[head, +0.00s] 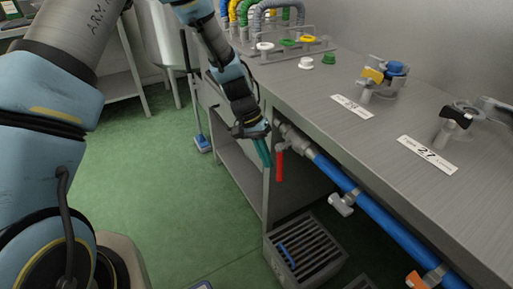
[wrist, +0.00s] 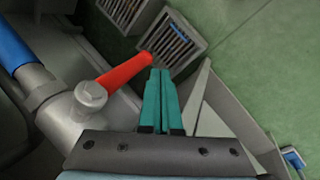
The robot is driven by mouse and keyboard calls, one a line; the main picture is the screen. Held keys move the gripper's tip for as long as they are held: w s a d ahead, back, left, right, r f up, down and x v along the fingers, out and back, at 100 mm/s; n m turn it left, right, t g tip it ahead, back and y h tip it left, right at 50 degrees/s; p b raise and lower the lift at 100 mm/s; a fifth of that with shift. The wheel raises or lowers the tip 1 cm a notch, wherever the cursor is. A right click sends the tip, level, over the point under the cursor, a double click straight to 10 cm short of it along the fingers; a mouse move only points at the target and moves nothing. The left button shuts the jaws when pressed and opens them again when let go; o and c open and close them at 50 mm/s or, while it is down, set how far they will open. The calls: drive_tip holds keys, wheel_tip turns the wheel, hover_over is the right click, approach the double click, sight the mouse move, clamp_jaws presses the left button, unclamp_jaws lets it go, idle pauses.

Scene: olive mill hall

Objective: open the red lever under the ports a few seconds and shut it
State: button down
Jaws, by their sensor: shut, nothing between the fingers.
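The red lever (head: 279,166) hangs down from a metal valve (head: 291,138) under the front edge of the bench. In the wrist view the red lever (wrist: 126,70) points away from the round valve cap (wrist: 91,94), toward the floor grate. My gripper (head: 264,152) has teal fingers and is just left of the lever in the head view. In the wrist view my gripper (wrist: 163,80) is shut and empty, its fingertips close beside the lever's free end. I cannot tell whether they touch.
A blue pipe (head: 375,215) runs from the valve along the bench front, with a grey handle (head: 342,203) and an orange handle (head: 415,280) further along. A slatted grate box (head: 305,252) stands on the floor below. Valves and hoses stand on the bench top (head: 318,118).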

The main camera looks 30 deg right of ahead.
sight(278, 170)
drive_tip(key=shift+s+d, duration=0.25)
drive_tip(key=shift+s, duration=0.3)
drive_tip(key=shift+s+f+g, duration=0.1)
drive_tip(key=shift+s+g, duration=0.2)
drive_tip(key=shift+g, duration=0.3)
drive_tip(key=s+g, duration=0.1)
drive_tip(key=g, duration=0.1)
drive_tip(key=s+g+b, duration=0.1)
drive_tip(key=g, duration=0.1)
drive_tip(key=s+g, duration=0.1)
drive_tip(key=g, duration=0.1)
drive_tip(key=shift+s+f+n+g+b, duration=0.1)
drive_tip(key=shift+s+n+g+b, duration=0.2)
drive_tip(key=shift+n+b, duration=0.1)
drive_tip(key=shift+s+a+r+n+g+b, duration=0.15)
drive_tip(key=shift+s+r+g+b, duration=0.35)
drive_tip(key=shift+g, duration=0.65)
drive_tip(key=shift+s+d+r+n+g+b, duration=0.15)
drive_tip(key=shift+s+r+g+b, duration=0.25)
drive_tip(key=shift+g+b, duration=0.5)
drive_tip(key=shift+s+a+r+n+g+b, duration=0.2)
drive_tip(key=shift+s+r+g+b, duration=0.3)
drive_tip(key=shift+g, duration=0.85)
drive_tip(key=shift+s+f, duration=0.1)
drive_tip(key=shift+h, duration=0.3)
